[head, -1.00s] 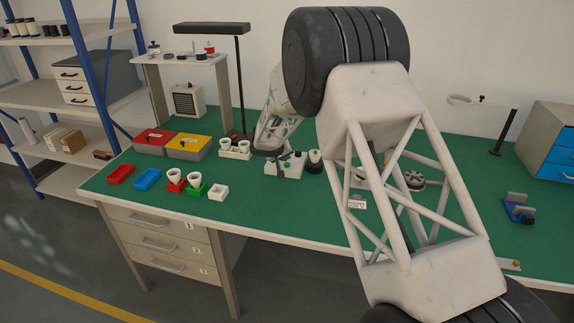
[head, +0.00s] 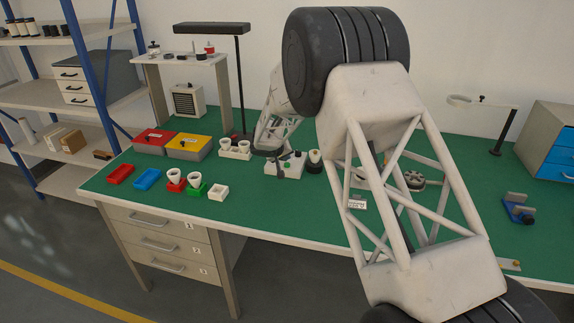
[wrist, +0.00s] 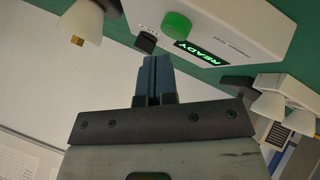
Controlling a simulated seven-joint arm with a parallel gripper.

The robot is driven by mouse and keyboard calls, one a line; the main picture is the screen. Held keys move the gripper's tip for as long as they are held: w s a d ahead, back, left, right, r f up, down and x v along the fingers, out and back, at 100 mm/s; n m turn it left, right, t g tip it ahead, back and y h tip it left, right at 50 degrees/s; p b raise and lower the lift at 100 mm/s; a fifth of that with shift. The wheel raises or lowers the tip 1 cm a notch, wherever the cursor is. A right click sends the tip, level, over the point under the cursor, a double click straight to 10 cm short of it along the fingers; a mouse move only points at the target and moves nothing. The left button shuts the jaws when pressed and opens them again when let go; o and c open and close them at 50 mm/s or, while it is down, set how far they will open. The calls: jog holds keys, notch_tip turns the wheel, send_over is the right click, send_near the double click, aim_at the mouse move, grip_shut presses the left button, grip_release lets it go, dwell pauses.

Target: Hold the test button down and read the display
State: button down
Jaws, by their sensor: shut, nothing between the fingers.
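The white tester box (head: 287,168) stands on the green bench; it also shows at the top of the wrist view (wrist: 240,25). A small black part (wrist: 146,42) of the box lies by the fingertips. In the head view my gripper (head: 280,172) is small, at the box's front.
A bulb (head: 315,155) stands right of the box. A white holder (head: 235,155) with two bulbs stands left. Red (head: 176,187) and green (head: 195,192) holders carry bulbs; a white holder (head: 218,192) stands beside them. Red (head: 155,140) and yellow (head: 188,147) bins stand behind.

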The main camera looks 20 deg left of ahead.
aim_at(286, 164)
jog(key=shift+f, duration=0.85)
dwell(1.1)
jog(key=shift+r, duration=0.2)
dwell(1.4)
jog(key=shift+r, duration=0.65)
jog(key=shift+r, duration=0.1)
jog(key=shift+r, duration=2.45)
jog(key=shift+d, duration=0.1)
